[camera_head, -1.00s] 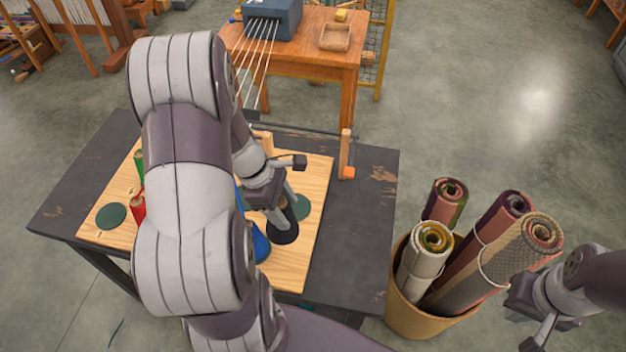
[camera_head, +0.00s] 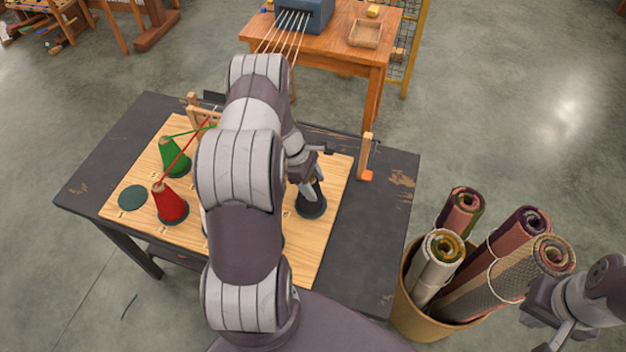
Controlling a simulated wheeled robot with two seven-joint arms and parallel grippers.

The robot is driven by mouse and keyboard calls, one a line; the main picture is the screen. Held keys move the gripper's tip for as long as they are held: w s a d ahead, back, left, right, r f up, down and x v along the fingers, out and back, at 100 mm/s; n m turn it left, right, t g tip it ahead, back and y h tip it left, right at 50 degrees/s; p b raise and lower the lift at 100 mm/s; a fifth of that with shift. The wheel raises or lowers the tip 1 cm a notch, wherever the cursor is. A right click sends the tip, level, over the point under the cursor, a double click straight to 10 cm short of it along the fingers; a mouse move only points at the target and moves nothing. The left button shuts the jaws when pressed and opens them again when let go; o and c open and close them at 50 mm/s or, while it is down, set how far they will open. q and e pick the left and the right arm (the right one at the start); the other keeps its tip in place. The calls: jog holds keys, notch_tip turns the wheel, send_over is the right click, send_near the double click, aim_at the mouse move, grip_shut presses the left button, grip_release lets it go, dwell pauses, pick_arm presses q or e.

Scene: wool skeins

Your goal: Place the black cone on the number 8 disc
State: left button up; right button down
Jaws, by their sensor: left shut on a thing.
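My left gripper (camera_head: 313,179) is shut on the upper part of the black cone (camera_head: 311,199). The cone is upright at the right side of the wooden board. A dark green rim shows around its base, where a disc lies; I cannot tell whether the cone rests on it or hangs just above. The number marks are too small to read. An empty dark green disc (camera_head: 132,198) lies at the board's left. My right gripper (camera_head: 556,338) is at the lower right edge, far from the board; its jaw opening is unclear.
A red cone (camera_head: 170,204) and a green cone (camera_head: 175,158) stand on the board (camera_head: 145,176) with yarn running from them. My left arm hides the board's middle. A bin (camera_head: 407,300) of rolled rugs stands right of the dark table (camera_head: 385,220).

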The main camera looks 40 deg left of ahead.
pick_arm(q)
jog(key=shift+w+f, duration=0.2)
jog(key=shift+f, duration=0.05)
jog(key=o, duration=1.5)
jog(key=shift+r, duration=0.1)
jog(key=shift+o, duration=0.2)
jog(key=shift+s, duration=0.1)
